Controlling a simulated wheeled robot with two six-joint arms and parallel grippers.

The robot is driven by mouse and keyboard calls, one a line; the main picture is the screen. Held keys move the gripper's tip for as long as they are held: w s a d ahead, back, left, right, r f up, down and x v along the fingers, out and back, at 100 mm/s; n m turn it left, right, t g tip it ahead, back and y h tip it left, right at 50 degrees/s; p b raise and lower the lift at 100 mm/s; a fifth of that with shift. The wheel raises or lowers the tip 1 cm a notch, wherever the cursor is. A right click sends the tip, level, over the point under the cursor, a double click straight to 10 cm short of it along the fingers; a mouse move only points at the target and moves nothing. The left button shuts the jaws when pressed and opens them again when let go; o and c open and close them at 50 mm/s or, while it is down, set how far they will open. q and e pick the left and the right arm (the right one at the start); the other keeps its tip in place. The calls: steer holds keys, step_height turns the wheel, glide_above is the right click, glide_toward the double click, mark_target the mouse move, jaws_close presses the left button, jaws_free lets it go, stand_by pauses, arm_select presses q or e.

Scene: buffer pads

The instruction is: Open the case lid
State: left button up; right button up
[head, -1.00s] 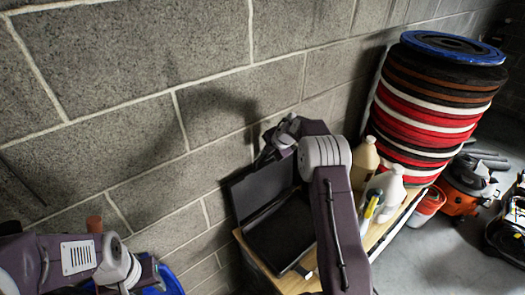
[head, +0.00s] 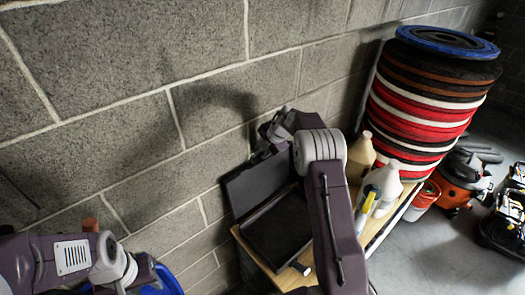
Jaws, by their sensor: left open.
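The black case stands on a wooden-topped bench against the block wall. Its lid (head: 252,186) is raised and tilted back toward the wall, and its dark base (head: 276,238) lies open in front. My right arm comes up from the bottom and crosses in front of the case's right side. The wrist end of my right arm (head: 276,132) is above the lid's upper right corner; its fingertips are too small and hidden to read. My left gripper (head: 146,275) is at the bottom left, open, well away from the case and partly cut off.
A beige jug (head: 360,157) and a white bottle (head: 381,188) stand on the bench (head: 385,228) right of the case. A tall stack of round pads (head: 425,100) rises beyond them. An orange vacuum (head: 460,180) is on the floor. A blue object (head: 168,282) shows near my left gripper.

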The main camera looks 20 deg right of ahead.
steer(key=b+v, duration=0.3)
steer(key=v, duration=0.6)
steer(key=shift+f, duration=0.15)
steer(key=shift+s, duration=0.1)
